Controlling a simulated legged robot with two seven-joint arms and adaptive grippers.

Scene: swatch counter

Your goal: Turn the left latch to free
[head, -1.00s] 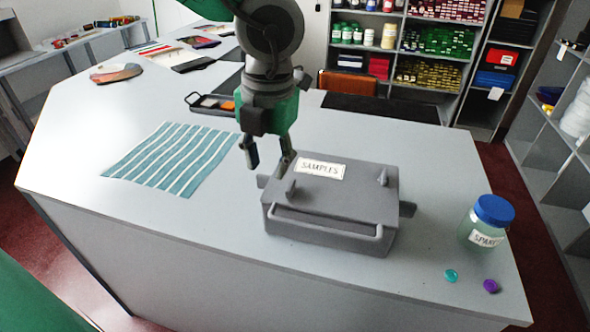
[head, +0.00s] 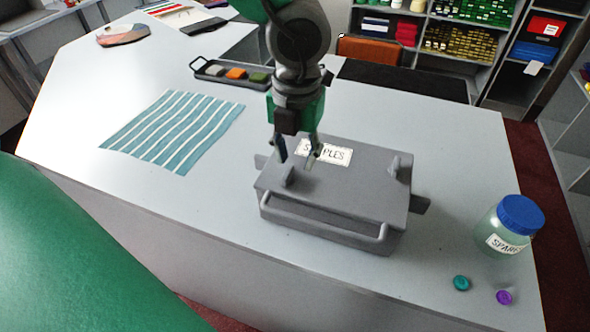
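A grey case (head: 330,196) with a white SAMPLES label (head: 324,152) lies closed on the counter, its handle bar across the front. The left latch (head: 287,177) is a small grey tab standing on the lid near its left front. The right latch (head: 393,169) is a similar tab at the lid's right side. My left gripper (head: 297,160) points down over the left part of the lid, just behind the left latch in the picture. Its two fingers are apart with nothing between them, and one covers part of the label. I cannot tell any contact with the latch. My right gripper is out of view.
A blue-lidded SPARES jar (head: 507,228), a teal button (head: 461,283) and a purple button (head: 504,297) are right of the case. Striped cloth (head: 172,130) lies to the left, a dark tray (head: 232,73) behind.

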